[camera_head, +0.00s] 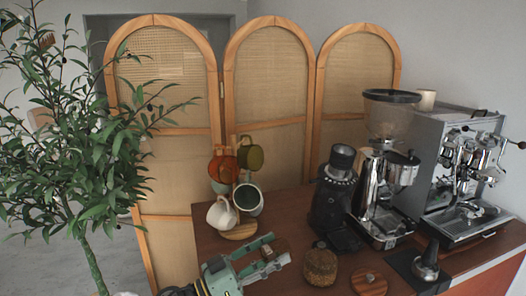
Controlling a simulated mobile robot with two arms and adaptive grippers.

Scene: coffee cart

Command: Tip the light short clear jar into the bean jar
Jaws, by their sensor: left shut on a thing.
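My left gripper (270,252), green and grey, reaches in from the bottom left above the brown table. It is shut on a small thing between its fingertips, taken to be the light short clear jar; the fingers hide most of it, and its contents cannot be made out. The bean jar (321,268), short, round and brown with beans, stands upright on the table to the right of the gripper, apart from it. My right gripper is not in view.
A round wooden lid (369,283) lies right of the bean jar. A black grinder (333,205), a chrome grinder (382,195) and an espresso machine (465,175) stand behind and right. A mug tree with several cups (222,213) stands behind the gripper. A plant (90,150) is left.

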